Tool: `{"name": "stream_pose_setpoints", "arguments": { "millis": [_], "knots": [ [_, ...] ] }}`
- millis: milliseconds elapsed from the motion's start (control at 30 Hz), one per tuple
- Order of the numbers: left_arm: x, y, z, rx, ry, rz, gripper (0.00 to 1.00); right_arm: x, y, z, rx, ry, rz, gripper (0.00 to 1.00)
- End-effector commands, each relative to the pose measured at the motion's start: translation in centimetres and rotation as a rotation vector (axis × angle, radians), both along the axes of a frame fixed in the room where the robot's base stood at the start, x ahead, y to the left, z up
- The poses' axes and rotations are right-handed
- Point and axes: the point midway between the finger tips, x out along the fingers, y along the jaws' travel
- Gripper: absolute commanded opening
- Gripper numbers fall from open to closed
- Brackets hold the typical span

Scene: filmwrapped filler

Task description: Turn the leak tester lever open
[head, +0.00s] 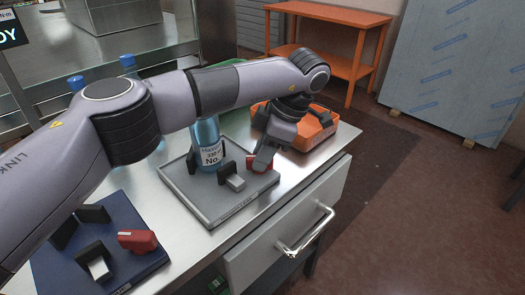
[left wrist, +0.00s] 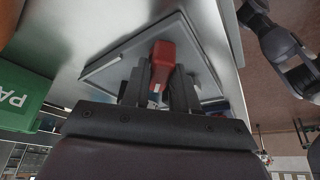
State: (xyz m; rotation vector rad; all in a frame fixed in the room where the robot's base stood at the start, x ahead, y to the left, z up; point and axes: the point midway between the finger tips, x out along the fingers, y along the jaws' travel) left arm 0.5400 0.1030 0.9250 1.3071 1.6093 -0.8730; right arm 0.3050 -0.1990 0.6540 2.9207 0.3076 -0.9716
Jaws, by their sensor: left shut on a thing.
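A grey base plate (head: 207,212) on the steel counter carries a blue bottle (head: 208,135) with a white label, black uprights and a small grey block (head: 235,184). I take this to be the leak tester. Its red lever (head: 252,164) is at the plate's right side, partly hidden by my left gripper (head: 263,160). In the left wrist view the red lever (left wrist: 162,62) lies between the two dark fingers of my left gripper (left wrist: 160,85), which is shut on it. A dark grey arm part, seemingly of my right arm, shows at upper right there; its fingers cannot be made out.
A blue base plate (head: 130,275) with another red lever (head: 137,241) lies nearer at left. An orange bin (head: 315,133) stands just behind the grey plate. A drawer handle (head: 308,232) juts from the counter front. An orange side table (head: 330,45) stands behind; the floor at right is clear.

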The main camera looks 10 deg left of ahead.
Motion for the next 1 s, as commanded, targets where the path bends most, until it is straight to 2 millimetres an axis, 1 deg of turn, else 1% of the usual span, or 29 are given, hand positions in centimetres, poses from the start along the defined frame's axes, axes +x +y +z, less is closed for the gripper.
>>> {"name": "stream_pose_setpoints", "arguments": {
  "millis": [433, 467, 500, 533, 833, 933, 1000],
  "knots": [
    [0.0, 0.0, -0.2, -0.001, 0.002, 0.01, 0.0, 0.0, 0.0, 0.0, -0.003, -0.001, 0.004, 0.97],
    [0.0, 0.0, -0.2, -0.001, 0.002, 0.01, 0.3, 0.0, 0.0, 0.0, -0.003, -0.001, 0.004, 0.97],
    [-0.1, 0.0, -0.2, 0.0, 0.003, 0.009, 0.43, 0.0, 0.0, 0.0, -0.003, -0.001, 0.005, 0.97],
    [-0.1, 0.0, -0.2, 0.0, 0.003, 0.009, 0.49, 0.0, 0.0, 0.0, -0.003, -0.001, 0.005, 0.97],
    [0.0, -0.1, 0.0, 0.0, 0.0, 0.009, 0.49, 0.0, 0.1, 0.0, -0.002, -0.002, 0.005, 0.97],
    [0.1, -0.4, 0.8, 0.0, -0.001, 0.008, 0.49, 0.0, 0.1, 0.0, -0.002, -0.002, 0.005, 0.97],
    [0.2, -0.8, 1.8, 0.0, -0.002, 0.008, 0.49, 0.0, 0.1, 0.0, -0.001, -0.001, 0.006, 0.97]
  ]
}}
